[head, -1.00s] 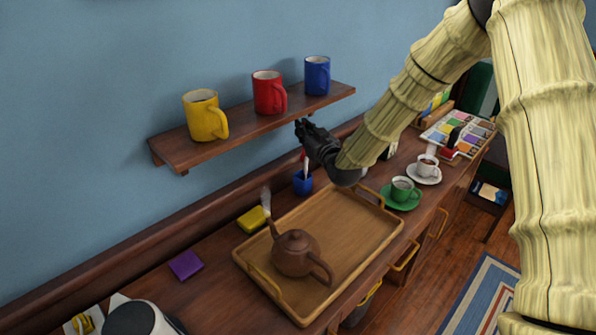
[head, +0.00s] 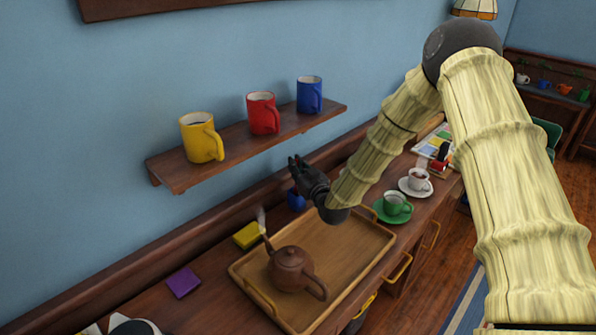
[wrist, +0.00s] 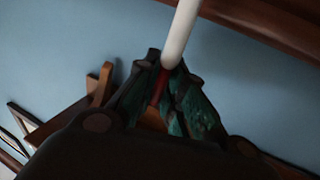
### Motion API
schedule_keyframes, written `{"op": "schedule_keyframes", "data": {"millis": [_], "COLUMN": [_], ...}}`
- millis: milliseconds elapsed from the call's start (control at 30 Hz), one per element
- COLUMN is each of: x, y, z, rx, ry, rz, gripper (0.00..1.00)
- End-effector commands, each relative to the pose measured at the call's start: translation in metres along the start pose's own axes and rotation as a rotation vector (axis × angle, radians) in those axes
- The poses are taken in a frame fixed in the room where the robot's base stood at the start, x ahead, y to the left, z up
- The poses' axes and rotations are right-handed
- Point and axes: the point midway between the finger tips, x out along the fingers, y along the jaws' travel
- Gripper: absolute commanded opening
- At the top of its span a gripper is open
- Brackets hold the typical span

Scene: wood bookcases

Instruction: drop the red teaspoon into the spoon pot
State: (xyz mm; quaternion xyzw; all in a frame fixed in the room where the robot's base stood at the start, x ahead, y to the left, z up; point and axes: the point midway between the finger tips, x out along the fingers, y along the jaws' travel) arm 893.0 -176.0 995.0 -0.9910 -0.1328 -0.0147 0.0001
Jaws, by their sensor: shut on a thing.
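The spoon pot looks like the small blue pot (head: 296,199) at the back of the counter, behind the tray. My gripper (head: 296,166) is above it in the head view and hides part of it. In the wrist view my gripper (wrist: 164,88) is shut on the red teaspoon (wrist: 159,86). A red part shows between the fingers and a pale rod runs up out of the frame. The head view does not show the spoon clearly. I cannot tell whether its far end is over the pot.
A wooden tray (head: 340,259) with a brown teapot (head: 290,267) lies in front. A green cup (head: 394,202) and a white cup (head: 418,179) stand to the right. A shelf (head: 185,174) with three mugs hangs behind. A yellow sponge (head: 247,235) lies left of the pot.

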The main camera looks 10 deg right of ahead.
Motion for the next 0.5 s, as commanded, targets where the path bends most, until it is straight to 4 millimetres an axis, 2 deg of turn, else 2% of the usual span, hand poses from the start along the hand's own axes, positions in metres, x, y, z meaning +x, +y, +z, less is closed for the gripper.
{"op": "schedule_keyframes", "data": {"millis": [33, 67, 500], "x": [-0.008, -0.0086, -0.0065], "y": [-0.0013, -0.0015, -0.0011], "z": [0.0238, 0.0271, 0.0283], "rx": [0.004, 0.004, 0.002], "ry": [-0.037, -0.039, -0.029], "rz": [-0.002, -0.002, -0.002], "gripper": [0.0, 0.0, 0.0]}}
